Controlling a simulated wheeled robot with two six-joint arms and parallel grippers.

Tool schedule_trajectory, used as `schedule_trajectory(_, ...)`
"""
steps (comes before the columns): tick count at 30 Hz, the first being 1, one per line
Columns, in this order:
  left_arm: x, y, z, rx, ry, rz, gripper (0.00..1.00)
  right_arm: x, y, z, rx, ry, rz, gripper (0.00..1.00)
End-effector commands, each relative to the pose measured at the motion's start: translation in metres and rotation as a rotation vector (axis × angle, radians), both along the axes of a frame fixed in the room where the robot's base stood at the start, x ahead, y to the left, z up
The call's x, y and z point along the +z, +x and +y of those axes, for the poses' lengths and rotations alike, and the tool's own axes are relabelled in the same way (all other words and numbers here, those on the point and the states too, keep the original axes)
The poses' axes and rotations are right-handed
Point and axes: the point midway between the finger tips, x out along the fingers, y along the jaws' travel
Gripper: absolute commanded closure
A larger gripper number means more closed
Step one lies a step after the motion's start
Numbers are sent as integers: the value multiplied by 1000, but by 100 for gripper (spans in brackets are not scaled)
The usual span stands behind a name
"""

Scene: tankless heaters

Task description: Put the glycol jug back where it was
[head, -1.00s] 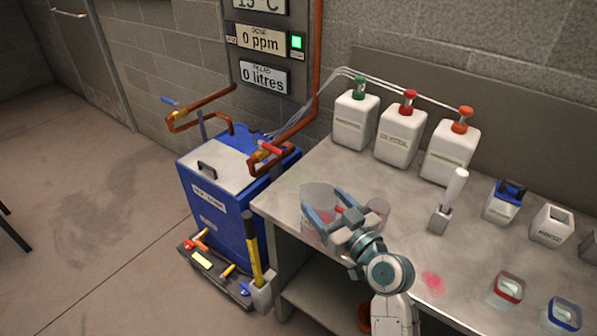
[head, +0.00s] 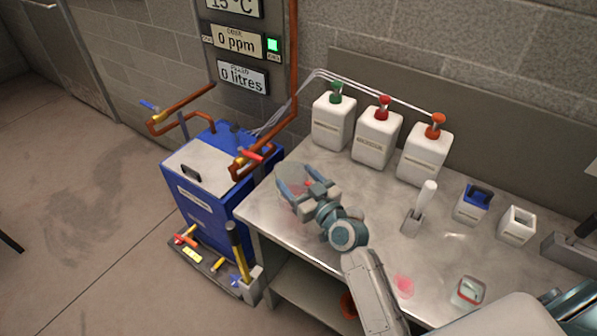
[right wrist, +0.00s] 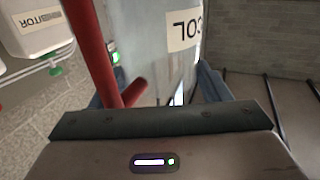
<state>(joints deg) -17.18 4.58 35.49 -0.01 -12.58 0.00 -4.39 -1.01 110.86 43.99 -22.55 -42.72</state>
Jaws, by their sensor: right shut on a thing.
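The glycol jug (head: 292,176) is a clear, see-through vessel at the left end of the steel bench, partly hidden behind my right gripper (head: 298,181). In the right wrist view the jug (right wrist: 160,40) fills the space between the fingers, with a red handle (right wrist: 92,55) and an upside-down label ending in "COL". My right gripper (right wrist: 155,90) is shut on the jug. I cannot tell whether the jug's base touches the bench. My left gripper is not in view.
White pump containers with green (head: 334,120), red (head: 376,135) and orange (head: 422,150) tops stand along the back of the bench (head: 345,190). A white-handled tool in a holder (head: 420,210) and small boxes (head: 472,203) stand to the right. A blue tank (head: 215,205) stands left of the bench.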

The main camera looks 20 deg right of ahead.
Motion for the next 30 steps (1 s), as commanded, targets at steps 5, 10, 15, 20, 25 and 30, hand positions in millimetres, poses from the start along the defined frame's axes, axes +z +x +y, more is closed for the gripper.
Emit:
schedule_trajectory(5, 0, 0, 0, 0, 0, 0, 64, -3, 34, -14, 0, -1, -1, 75)
schedule_trajectory(10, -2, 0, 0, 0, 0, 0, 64, -5, 47, -19, 0, -1, -1, 75)
schedule_trajectory(15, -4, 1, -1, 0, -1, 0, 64, -7, 57, -23, 0, 0, -1, 75)
schedule_trajectory(20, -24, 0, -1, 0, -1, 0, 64, -34, 55, -22, 0, 2, 1, 75)
schedule_trajectory(25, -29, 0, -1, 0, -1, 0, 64, -42, 55, -22, 0, 1, 0, 75)
schedule_trajectory(30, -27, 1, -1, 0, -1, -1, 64, -41, 55, -22, 1, 0, 0, 75)
